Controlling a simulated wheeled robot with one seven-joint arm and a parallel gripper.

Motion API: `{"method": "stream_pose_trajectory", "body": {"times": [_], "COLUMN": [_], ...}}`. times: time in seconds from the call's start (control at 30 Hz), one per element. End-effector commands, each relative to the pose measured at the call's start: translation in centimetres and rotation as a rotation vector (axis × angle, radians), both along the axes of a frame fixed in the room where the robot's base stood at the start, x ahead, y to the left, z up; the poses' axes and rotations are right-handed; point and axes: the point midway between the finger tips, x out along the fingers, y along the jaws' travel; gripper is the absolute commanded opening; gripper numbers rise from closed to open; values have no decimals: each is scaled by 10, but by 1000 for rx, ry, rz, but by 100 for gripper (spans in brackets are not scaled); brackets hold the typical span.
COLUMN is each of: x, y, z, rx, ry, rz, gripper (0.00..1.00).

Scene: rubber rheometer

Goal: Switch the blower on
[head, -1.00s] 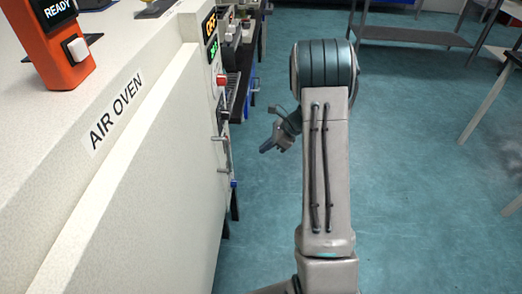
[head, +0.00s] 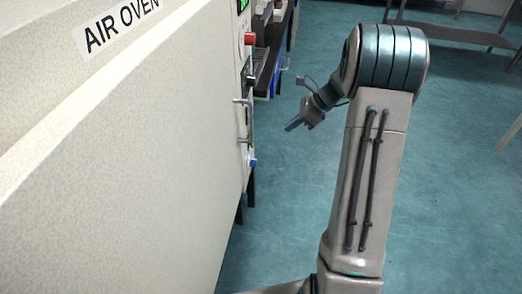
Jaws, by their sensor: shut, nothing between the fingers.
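The air oven (head: 130,160) fills the left side of the head view. Its front panel shows edge-on at the oven's right edge. On that edge are a red button (head: 250,39), a dark control (head: 250,80) below it, metal handles (head: 243,100) and a blue knob (head: 253,162) near the bottom. I cannot tell which of these is the blower switch, or how it is set. My gripper (head: 291,125) is shut and empty. It points left toward the panel and is apart from it, over the floor.
A green display (head: 242,5) is partly cut off at the top of the panel. A bench with dark equipment (head: 272,70) stands beyond the oven. A grey shelf frame (head: 450,33) is at the back right. The teal floor (head: 460,190) is clear on the right.

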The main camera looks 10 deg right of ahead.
Motion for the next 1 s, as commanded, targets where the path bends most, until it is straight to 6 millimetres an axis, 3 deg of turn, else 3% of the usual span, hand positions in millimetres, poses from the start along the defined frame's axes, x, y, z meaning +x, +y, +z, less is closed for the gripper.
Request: {"method": "stream_pose_trajectory", "body": {"times": [0.67, 1.0], "x": [0, 13], "y": [2, 36], "z": [-6, -56], "rx": [-12, -12], "ry": [4, 6], "rz": [-2, 1], "gripper": [0, 0]}}
